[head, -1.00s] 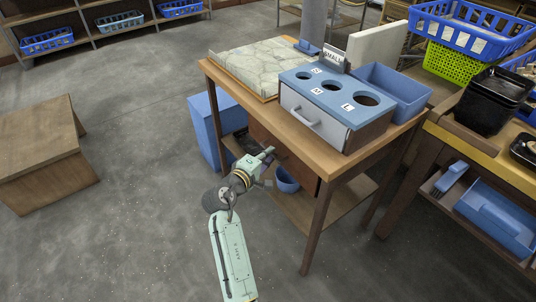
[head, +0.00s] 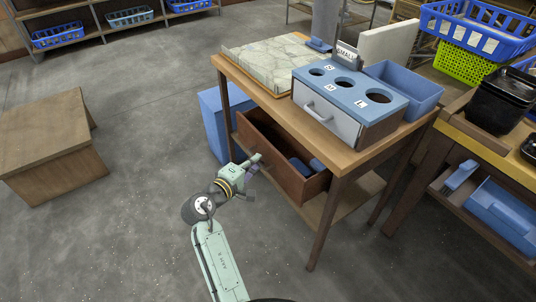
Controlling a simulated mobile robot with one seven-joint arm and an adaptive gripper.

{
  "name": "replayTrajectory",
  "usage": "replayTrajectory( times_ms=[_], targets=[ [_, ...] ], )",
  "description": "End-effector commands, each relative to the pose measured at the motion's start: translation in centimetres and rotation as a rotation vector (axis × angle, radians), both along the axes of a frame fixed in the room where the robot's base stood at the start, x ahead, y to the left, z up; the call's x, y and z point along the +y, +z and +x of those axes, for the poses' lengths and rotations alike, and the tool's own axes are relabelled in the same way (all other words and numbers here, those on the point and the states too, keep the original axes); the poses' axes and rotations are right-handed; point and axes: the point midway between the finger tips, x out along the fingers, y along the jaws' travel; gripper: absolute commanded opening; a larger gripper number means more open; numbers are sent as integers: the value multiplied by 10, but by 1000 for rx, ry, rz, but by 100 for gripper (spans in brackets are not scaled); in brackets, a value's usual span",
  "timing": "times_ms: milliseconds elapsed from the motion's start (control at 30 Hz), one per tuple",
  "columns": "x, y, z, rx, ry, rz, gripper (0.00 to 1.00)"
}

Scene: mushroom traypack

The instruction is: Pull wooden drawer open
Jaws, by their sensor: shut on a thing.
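The wooden drawer (head: 291,182) under the tabletop of the wooden table stands pulled out, and its inside shows from above. My gripper (head: 257,163) is at the left part of the drawer's front, shut on the drawer. The exact grip point is small and partly hidden by the fingers, so I cannot make out the handle. Blue items (head: 316,165) lie inside at the drawer's right end.
The wooden table (head: 340,163) carries a blue-topped sorting box (head: 345,84) with holes, a stone-patterned board (head: 270,58) and a blue bin (head: 404,88). A blue box (head: 214,125) stands by the table's left legs. The floor left of my arm is clear up to a wooden platform (head: 45,140).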

Motion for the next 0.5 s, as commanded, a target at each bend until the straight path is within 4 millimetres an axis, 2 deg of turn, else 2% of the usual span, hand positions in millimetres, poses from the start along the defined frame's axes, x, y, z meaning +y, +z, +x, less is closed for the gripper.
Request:
replayTrajectory(
  times_ms=[33,200,500],
  targets=[
    [13,0,-9,1,5,0,0],
    [51,1,-36,-1,5,1,0],
    [107,2,-78,-1,3,1,0]
  ],
)
